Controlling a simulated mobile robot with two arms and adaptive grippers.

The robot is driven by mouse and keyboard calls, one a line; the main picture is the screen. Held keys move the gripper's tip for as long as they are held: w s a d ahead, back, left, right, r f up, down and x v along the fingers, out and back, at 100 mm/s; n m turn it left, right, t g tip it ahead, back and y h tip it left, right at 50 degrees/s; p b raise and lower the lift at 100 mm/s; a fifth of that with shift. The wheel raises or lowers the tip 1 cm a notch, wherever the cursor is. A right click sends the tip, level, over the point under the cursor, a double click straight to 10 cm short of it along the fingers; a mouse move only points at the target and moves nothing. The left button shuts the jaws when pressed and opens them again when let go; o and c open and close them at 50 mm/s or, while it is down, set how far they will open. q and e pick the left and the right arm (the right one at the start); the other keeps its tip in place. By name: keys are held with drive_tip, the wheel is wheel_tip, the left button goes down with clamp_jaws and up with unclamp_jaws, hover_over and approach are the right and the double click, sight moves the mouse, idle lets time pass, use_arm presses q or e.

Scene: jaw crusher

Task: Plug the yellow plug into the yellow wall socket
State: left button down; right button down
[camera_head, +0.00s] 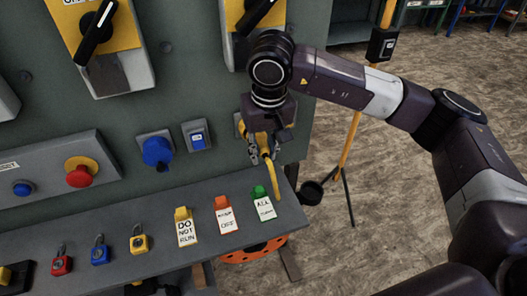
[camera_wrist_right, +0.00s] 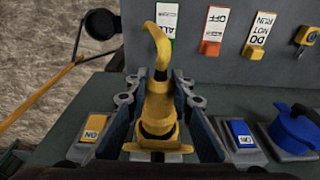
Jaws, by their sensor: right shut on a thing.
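The yellow plug (camera_wrist_right: 158,103) is between the fingers of my right gripper (camera_wrist_right: 157,105), which is shut on it. Its yellow cable (camera_head: 275,181) bends down over the ledge in the head view. The yellow wall socket (camera_wrist_right: 150,152), with a square yellow flange, lies directly in line with the plug in the right wrist view. The plug's end appears to meet or overlap the socket, but I cannot tell how deep it sits. In the head view my right gripper (camera_head: 263,147) is at the panel and hides most of the socket. My left gripper is not in view.
Beside the socket are a yellow switch (camera_wrist_right: 95,127), a blue switch (camera_head: 198,136) and a blue socket (camera_head: 157,151). The ledge (camera_head: 190,262) below carries tags and padlocks. A red button (camera_head: 80,172) is further left. A yellow pole stand (camera_head: 350,145) stands right of the panel.

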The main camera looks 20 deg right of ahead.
use_arm(q)
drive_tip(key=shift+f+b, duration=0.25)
drive_tip(key=shift+b, duration=0.05)
use_arm(e)
drive_tip(key=shift+w+d, duration=0.1)
drive_tip(key=shift+w, duration=0.4)
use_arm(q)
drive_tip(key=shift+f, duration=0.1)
use_arm(e)
drive_tip(key=shift+s+f, duration=0.1)
drive_tip(key=shift+s+d+b, duration=0.15)
drive_tip(key=shift+b, duration=0.15)
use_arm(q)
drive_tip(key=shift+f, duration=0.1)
use_arm(e)
drive_tip(key=shift+s+d, duration=0.1)
drive_tip(key=shift+s, duration=0.15)
